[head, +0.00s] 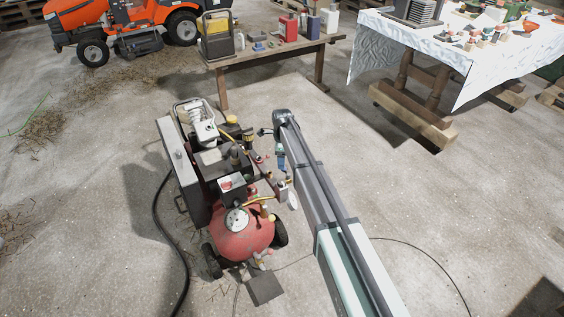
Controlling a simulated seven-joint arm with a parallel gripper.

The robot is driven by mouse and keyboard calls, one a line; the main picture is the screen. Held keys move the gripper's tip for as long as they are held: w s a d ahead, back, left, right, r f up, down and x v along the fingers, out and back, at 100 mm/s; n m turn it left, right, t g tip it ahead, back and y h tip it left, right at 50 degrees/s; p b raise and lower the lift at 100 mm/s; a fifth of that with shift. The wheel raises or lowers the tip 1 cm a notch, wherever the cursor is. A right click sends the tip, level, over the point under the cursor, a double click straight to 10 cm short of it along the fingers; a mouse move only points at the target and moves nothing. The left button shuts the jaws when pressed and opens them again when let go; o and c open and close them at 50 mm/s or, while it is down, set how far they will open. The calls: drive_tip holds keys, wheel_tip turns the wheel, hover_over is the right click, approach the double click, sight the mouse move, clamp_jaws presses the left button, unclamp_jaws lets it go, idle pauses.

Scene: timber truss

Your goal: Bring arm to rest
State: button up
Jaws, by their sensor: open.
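A long grey and pale green beam runs from the bottom edge up to a dark rounded end near the middle of the head view. I take it to be part of my own body, but cannot tell which part. The task names no other object.
A red wheeled compressor (243,238) stands close left of the beam, a black hose (162,215) beside it. A wooden bench (265,57) with cans stands behind. A cloth-covered table (400,38) is at the upper right, an orange mower (90,17) upper left. Floor right of the beam is mostly clear.

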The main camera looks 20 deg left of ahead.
idle(0.5)
drive_tip(key=s+d+f+n+g, duration=0.2)
drive_tip(key=s+d+f+n, duration=0.3)
drive_tip(key=s+d, duration=0.9)
drive_tip(key=s+d+f+n+g, duration=0.2)
drive_tip(key=s+d+f+n, duration=0.3)
drive_tip(key=s, duration=2)
drive_tip(key=s+d+f+n+g, duration=0.2)
drive_tip(key=s+d+f+n, duration=0.3)
drive_tip(key=s+d+f, duration=1)
drive_tip(key=s+d, duration=0.4)
drive_tip(key=d, duration=0.4)
drive_tip(key=shift+s+n+g, duration=0.4)
